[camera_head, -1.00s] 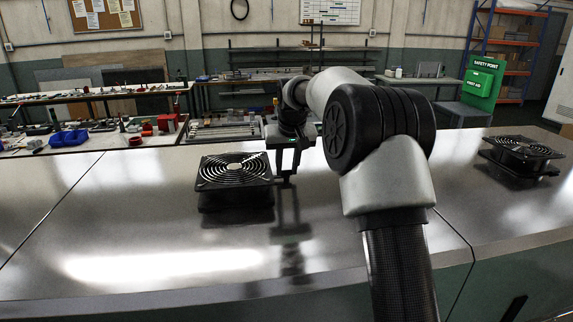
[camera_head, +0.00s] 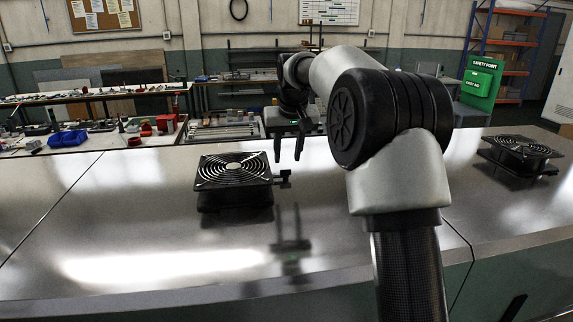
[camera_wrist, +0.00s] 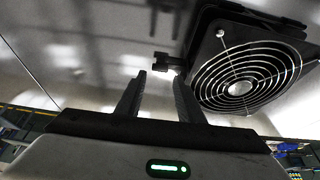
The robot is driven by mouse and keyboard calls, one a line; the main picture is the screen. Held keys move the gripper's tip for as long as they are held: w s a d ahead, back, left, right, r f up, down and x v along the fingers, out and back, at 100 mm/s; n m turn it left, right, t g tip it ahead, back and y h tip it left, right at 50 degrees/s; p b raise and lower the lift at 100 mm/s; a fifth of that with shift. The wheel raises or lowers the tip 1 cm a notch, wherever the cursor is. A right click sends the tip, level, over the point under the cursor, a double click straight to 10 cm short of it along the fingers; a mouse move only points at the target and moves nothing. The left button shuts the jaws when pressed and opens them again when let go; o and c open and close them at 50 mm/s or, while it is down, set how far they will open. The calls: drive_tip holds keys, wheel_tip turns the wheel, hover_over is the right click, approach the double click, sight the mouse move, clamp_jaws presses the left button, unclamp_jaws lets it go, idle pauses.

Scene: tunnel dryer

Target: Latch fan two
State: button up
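A black square fan (camera_head: 234,172) with a ringed round grille sits on the metal top left of my arm. A small dark latch piece (camera_head: 285,178) sticks out from its right side. The fan (camera_wrist: 243,82) and its latch piece (camera_wrist: 168,62) also show in the wrist view. My gripper (camera_head: 288,160) is open and empty, a little above the latch piece and apart from it. Its two fingers (camera_wrist: 158,78) point toward the latch piece. A second black fan (camera_head: 522,153) sits at the far right. I cannot tell which fan is number two.
The metal top (camera_head: 150,240) is clear in front of and left of the near fan. A cluttered bench (camera_head: 100,140) stands behind it at left. A green safety box (camera_head: 482,82) and orange shelving stand at back right.

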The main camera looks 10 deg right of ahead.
drive_tip(key=v, duration=1.2)
drive_tip(key=s+r, duration=0.2)
drive_tip(key=s, duration=0.9)
drive_tip(key=s+f, duration=0.6)
drive_tip(key=s, duration=0.7)
drive_tip(key=s+f+t, duration=0.1)
drive_tip(key=s+f, duration=0.6)
drive_tip(key=s, duration=0.6)
drive_tip(key=shift+d+f, duration=0.25)
drive_tip(key=shift+f, duration=0.05)
